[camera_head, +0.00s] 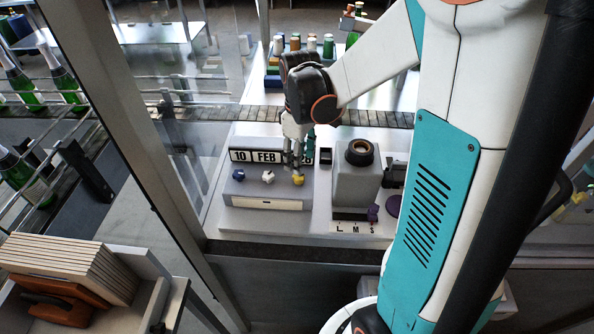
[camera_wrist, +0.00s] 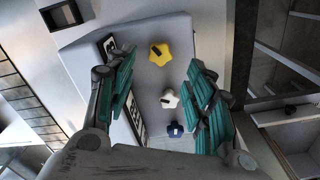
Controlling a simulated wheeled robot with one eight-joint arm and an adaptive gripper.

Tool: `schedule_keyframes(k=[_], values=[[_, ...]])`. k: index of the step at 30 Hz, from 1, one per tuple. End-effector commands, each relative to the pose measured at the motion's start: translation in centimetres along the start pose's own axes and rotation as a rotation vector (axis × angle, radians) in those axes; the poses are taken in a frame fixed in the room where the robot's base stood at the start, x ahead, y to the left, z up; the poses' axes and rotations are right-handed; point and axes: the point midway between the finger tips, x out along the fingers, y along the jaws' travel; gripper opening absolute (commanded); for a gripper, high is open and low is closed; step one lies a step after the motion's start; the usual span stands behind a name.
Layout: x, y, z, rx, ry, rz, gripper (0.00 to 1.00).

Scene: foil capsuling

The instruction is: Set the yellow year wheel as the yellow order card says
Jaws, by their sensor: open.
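The grey date unit (camera_head: 240,188) stands on the bench behind the glass frame. Its display (camera_head: 255,156) reads 10 FEB; my gripper hides most of the year. The yellow year wheel (camera_head: 298,180) is a star-shaped knob at the right end of the row; it also shows in the wrist view (camera_wrist: 159,56), with a dark mark on top. My gripper (camera_head: 297,158) points down just above and behind it. In the wrist view my gripper (camera_wrist: 161,68) is open, its teal fingers on either side of the row, apart from the yellow wheel. I cannot make out a yellow order card.
A white wheel (camera_head: 267,177) and a blue wheel (camera_head: 238,174) sit left of the yellow one. A grey machine (camera_head: 356,183) with a dark round opening and an L M S scale (camera_head: 352,228) stands close on the right. A slatted conveyor (camera_head: 225,114) runs behind.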

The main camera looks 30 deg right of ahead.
Motion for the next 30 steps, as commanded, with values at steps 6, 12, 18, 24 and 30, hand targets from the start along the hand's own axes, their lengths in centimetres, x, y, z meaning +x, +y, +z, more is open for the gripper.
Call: schedule_keyframes(k=[6,12,18,24,30], values=[[4.1,0.0,0.0,0.000,0.000,0.000,0.49],[6.0,0.0,0.0,0.000,0.000,0.000,0.49],[6.5,0.0,0.0,0.000,0.000,0.000,0.49],[6.4,0.0,0.0,0.000,0.000,0.000,0.44],[6.4,0.0,0.0,0.000,0.000,0.000,0.04]])
